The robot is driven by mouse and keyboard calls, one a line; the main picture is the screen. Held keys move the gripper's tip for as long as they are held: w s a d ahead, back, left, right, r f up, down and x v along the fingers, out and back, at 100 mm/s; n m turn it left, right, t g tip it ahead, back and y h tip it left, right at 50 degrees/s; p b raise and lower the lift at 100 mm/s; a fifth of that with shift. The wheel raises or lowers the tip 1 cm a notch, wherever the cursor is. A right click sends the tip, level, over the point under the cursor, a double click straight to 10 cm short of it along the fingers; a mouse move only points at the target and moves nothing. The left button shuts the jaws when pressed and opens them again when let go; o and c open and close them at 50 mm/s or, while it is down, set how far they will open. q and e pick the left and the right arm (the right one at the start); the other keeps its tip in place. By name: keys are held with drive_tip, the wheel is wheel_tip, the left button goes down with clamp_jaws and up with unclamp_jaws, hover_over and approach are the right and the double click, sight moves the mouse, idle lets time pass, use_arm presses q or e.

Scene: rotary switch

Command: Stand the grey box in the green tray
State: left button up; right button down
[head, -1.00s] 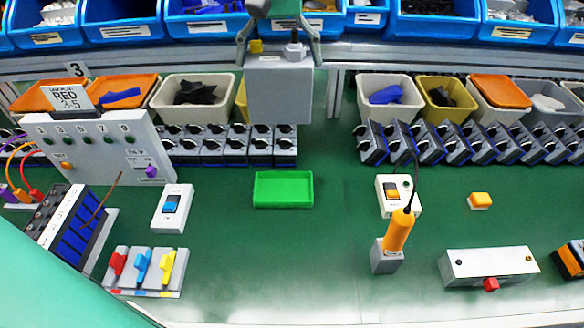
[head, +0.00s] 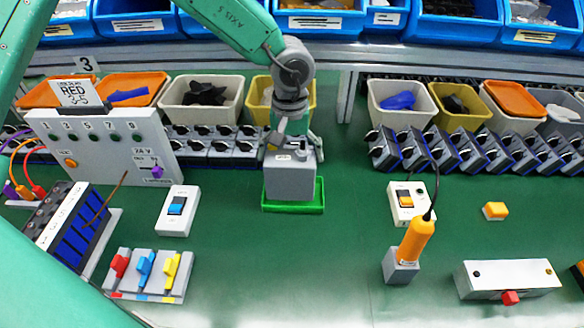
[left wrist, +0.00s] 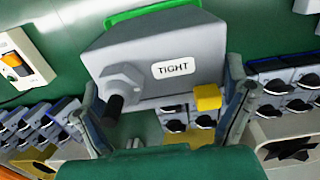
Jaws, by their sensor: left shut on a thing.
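The grey box (head: 291,182) is upright at the green tray (head: 308,208) in the head view and covers most of it. I cannot tell whether its bottom touches the tray floor. My left gripper (head: 290,142) is above the box, shut on it. In the left wrist view the fingers (left wrist: 168,112) lie on both sides of the grey box (left wrist: 150,50). Its face shows a "TIGHT" label, a yellow button and a grey knob with a black tip. A strip of the green tray (left wrist: 150,10) shows behind it. My right gripper is not in view.
A white blue-switch box (head: 176,210) stands left of the tray. A white box with an orange switch (head: 408,202) and an orange-handled tool in a grey holder (head: 410,250) stand right. Rows of grey switch units lie behind. The green table in front of the tray is clear.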

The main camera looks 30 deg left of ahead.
use_arm(q)
wheel_tip(320, 180, down, 4)
drive_tip(key=shift+d+r, duration=0.15)
drive_tip(key=shift+r, duration=0.05)
drive_tip(key=shift+d+f, duration=0.1)
drive_tip(key=shift+d, duration=0.55)
drive_tip(key=o, duration=1.3)
drive_tip(key=shift+a, duration=0.6)
drive_tip(key=shift+a+r, duration=0.1)
drive_tip(key=shift+r, duration=0.1)
drive_tip(key=r, duration=0.7)
drive_tip(key=d+r+p, duration=0.1)
drive_tip(key=r, duration=0.2)
drive_tip(key=shift+r, duration=0.4)
drive_tip(key=shift+a+r, duration=0.25)
drive_tip(key=shift+r, duration=0.15)
drive_tip(key=shift+a, duration=0.2)
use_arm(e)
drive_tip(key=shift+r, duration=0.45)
use_arm(q)
drive_tip(key=shift+d, duration=0.4)
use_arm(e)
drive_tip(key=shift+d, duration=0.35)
